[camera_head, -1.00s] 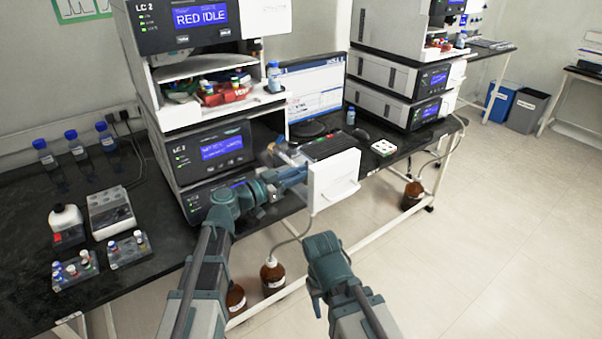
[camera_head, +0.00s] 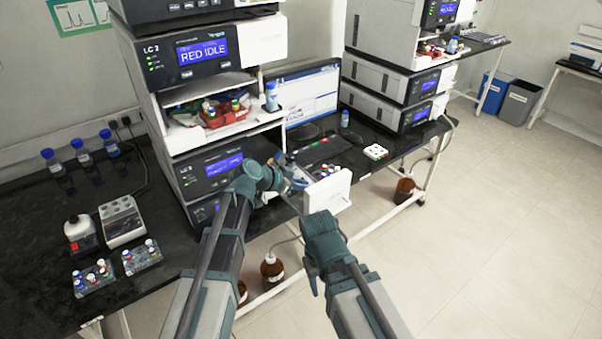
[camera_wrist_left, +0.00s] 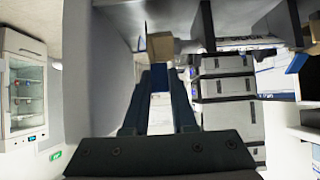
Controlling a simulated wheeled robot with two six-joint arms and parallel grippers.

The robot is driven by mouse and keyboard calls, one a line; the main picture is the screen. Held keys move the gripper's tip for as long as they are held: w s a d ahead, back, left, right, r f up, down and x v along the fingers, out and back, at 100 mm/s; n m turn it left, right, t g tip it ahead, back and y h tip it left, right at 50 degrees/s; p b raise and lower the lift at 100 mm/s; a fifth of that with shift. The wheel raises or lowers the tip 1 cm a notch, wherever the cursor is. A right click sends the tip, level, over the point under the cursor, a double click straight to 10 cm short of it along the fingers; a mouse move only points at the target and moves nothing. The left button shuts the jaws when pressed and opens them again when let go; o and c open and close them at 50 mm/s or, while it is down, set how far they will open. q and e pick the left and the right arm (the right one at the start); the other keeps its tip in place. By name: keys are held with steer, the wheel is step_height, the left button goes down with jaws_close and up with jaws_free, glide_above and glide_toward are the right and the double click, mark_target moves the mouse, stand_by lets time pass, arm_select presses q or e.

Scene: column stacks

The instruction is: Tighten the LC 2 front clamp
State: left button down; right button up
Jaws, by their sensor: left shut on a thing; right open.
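The LC 2 stack (camera_head: 200,55) stands on the bench at the left, its display reading RED IDLE. A white door panel (camera_head: 330,193) sticks out from the stack's lower front. My left gripper (camera_head: 296,183) is at the stack's lower front, close beside this panel. In the left wrist view the left gripper (camera_wrist_left: 160,70) is shut on a small tan piece (camera_wrist_left: 160,45) at its fingertips; I cannot tell whether this is the clamp. The front clamp is not clearly visible in the head view. My right gripper (camera_head: 314,280) is open, low in front of the bench, away from the stack.
A monitor (camera_head: 305,100) and a keyboard (camera_head: 322,150) are behind the panel. A second stack (camera_head: 390,90) stands farther right. Vial racks (camera_head: 94,277) and blue-capped bottles (camera_head: 82,150) are on the left bench. Brown bottles (camera_head: 272,268) stand below.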

arm_select(q)
steer(key=y+p, duration=0.1)
steer(key=w+d+g+y+p, duration=0.1)
steer(key=p, duration=0.1)
steer(key=g+y+p, duration=0.1)
steer(key=shift+w+d+r, duration=0.15)
steer(key=shift+d+r, duration=0.1)
steer(key=shift+r, duration=0.05)
steer(key=shift+w+d+f+g+y+p, duration=0.15)
steer(key=shift+d+g+y+p, duration=0.05)
steer(key=shift+g+y+p, duration=0.3)
steer(key=shift+w+d+f+g+y+p, duration=0.2)
steer(key=shift+g+y+p, duration=0.2)
steer(key=shift+y+p, duration=0.2)
steer(key=shift+w+d+f+g+y, duration=0.1)
steer(key=shift+d+f+g+y, duration=0.2)
steer(key=shift+g+y, duration=0.5)
steer(key=shift+d+f+g+y, duration=0.1)
steer(key=shift+f+g+y, duration=0.3)
steer(key=shift+y, duration=0.5)
steer(key=c, duration=0.7)
jaws_free()
steer(key=shift+r, duration=0.2)
